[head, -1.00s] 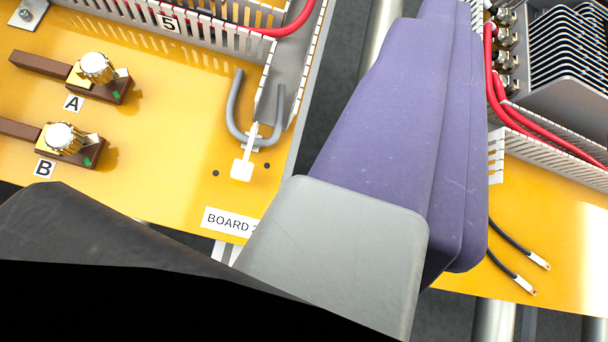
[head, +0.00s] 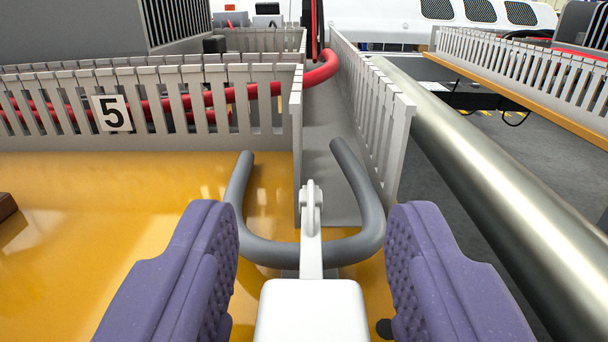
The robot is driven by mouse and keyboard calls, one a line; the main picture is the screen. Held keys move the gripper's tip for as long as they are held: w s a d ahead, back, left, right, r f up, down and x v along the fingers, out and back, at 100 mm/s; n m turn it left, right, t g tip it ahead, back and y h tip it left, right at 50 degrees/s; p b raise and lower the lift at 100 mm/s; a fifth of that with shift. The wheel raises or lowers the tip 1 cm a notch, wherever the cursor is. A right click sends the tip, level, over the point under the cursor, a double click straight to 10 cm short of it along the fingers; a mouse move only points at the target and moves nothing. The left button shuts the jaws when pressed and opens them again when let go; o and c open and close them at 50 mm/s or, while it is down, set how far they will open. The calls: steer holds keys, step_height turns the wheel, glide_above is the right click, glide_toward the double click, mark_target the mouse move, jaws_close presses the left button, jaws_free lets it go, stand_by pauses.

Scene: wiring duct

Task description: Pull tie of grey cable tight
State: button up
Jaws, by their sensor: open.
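The grey cable (head: 268,252) is a U-shaped loop on the yellow board, its two ends pointing up beside the duct's end. A white tie (head: 311,235) sits around or over the middle of the loop, and its strap runs toward me to a broad white tab (head: 312,312). My gripper (head: 315,290) is open. Its two purple padded fingers stand to the left and right of the white tab, with a visible gap on both sides. The lower part of the tab is cut off by the picture edge.
A grey slotted duct (head: 370,125) with a label 5 (head: 112,113) and a red cable (head: 325,70) stands just beyond the loop. A metal rail (head: 490,175) runs along the right. Bare yellow board (head: 90,240) lies to the left.

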steer(key=shift+w, duration=0.6)
jaws_close()
steer(key=shift+s+p, duration=0.4)
steer(key=shift+s, duration=1.75)
jaws_free()
steer(key=s+p, duration=0.2)
steer(key=s, duration=0.5)
steer(key=shift+s+d, duration=0.15)
steer(key=shift+s, duration=0.25)
